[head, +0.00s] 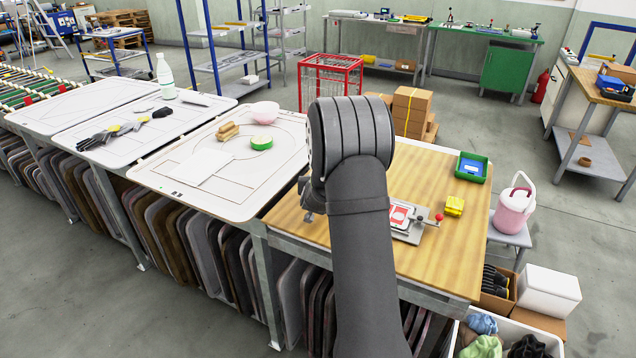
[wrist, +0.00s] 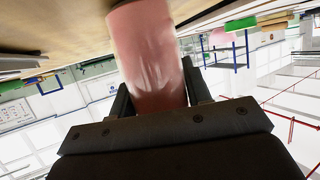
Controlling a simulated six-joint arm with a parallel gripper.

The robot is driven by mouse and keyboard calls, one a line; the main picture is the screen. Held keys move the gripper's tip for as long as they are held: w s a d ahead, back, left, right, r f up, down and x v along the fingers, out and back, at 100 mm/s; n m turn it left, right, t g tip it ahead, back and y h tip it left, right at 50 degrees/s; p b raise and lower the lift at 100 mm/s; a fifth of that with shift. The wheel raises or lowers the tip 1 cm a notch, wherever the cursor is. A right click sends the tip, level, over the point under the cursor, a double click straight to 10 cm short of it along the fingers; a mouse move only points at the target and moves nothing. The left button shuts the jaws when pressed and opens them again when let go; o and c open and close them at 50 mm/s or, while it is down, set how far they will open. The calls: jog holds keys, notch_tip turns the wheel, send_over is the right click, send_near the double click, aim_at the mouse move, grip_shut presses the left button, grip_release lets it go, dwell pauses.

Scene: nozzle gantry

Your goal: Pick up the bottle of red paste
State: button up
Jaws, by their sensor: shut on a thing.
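In the wrist view, a smooth pinkish-red cylinder (wrist: 147,50), which looks like the bottle of red paste, stands between the two dark fingers of my gripper (wrist: 155,76). The fingers are shut on its sides. Its far end reaches the wooden tabletop at the upper edge of this view, and I cannot tell whether it touches the wood or is lifted. In the head view, my dark arm covers the gripper and the bottle.
The wooden bench (head: 452,255) bears a fixture with a red and white plate (head: 400,217), a yellow block (head: 454,206) and a green tray (head: 471,167). White tables on the left hold a pink bowl (head: 265,112), a green round item (head: 261,143) and a white bottle (head: 165,76).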

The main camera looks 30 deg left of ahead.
jog(key=r, duration=0.2)
jog(key=d+r, duration=0.1)
jog(key=r, duration=0.1)
jog(key=shift+w+r, duration=0.1)
jog(key=shift+r, duration=0.2)
jog(key=d+r, duration=0.6)
jog(key=d, duration=0.4)
jog(key=shift+d, duration=0.35)
jog(key=shift+o, duration=0.3)
jog(key=shift+w+r, duration=0.1)
jog(key=shift+w, duration=0.05)
